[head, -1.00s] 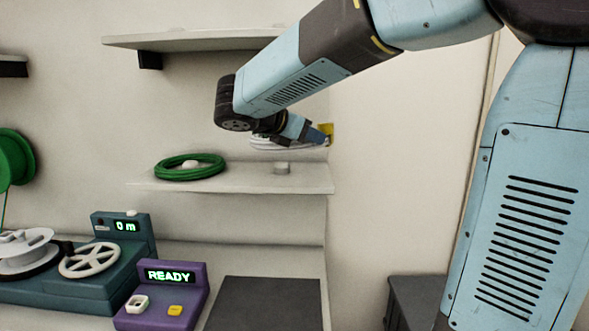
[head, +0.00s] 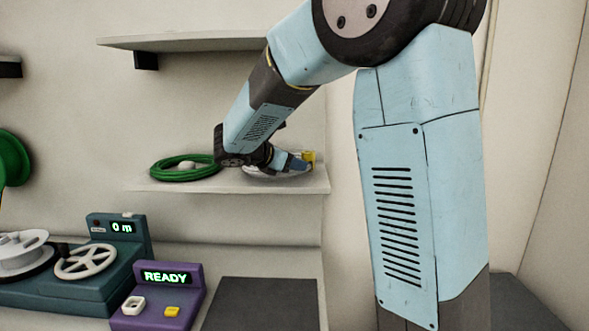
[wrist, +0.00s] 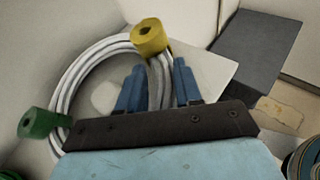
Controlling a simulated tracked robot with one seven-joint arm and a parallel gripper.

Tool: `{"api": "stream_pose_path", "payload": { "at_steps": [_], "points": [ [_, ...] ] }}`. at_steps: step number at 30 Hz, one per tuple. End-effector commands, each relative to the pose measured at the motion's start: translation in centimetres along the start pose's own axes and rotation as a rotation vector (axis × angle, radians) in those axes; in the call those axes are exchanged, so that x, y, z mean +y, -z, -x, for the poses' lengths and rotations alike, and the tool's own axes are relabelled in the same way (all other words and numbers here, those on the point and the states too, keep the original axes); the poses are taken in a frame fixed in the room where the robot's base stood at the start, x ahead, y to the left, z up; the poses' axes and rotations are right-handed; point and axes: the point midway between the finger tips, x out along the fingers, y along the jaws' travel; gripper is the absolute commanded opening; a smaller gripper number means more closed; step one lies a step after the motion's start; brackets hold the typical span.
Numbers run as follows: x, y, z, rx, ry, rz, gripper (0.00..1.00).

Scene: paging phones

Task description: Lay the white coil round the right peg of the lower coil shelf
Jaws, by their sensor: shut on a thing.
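The white coil (head: 272,174) is at the right end of the lower coil shelf (head: 230,184), low over the board. I cannot tell whether it touches the board. My gripper (head: 296,163) is shut on the coil's rim on its right side. In the wrist view, the coil (wrist: 78,78) is a ring of several strands, and my blue fingers (wrist: 157,82) pinch the strands just below a yellow roll-shaped piece (wrist: 150,38). A pale patch shows inside the ring, perhaps the right peg. In the head view the right peg is hidden behind the coil and gripper.
A green coil (head: 186,167) lies round the left peg (head: 186,165), close to my wrist. An upper shelf (head: 190,41) is above. Below are a purple READY box (head: 160,295), a teal winding machine (head: 125,240) and a dark mat (head: 262,300).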

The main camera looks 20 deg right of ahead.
Motion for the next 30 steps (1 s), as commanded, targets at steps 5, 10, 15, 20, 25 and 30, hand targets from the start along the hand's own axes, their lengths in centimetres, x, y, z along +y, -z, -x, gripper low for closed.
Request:
{"api": "stream_pose_path", "payload": {
  "at_steps": [5, 10, 15, 20, 25, 30],
  "points": [
    [-0.2, 1.4, -0.5, 0.000, -0.001, 0.001, 0.00],
    [-0.2, 1.5, -0.5, 0.000, -0.002, 0.001, 0.00],
    [-0.2, 1.5, -0.5, 0.000, -0.002, 0.002, 0.50],
    [-0.2, 1.5, -0.5, 0.000, -0.002, 0.001, 0.59],
    [-0.2, 1.5, -0.4, 0.000, -0.002, 0.001, 0.59],
    [-0.1, 1.5, 0.6, 0.001, -0.004, 0.000, 0.59]
  ]
}}
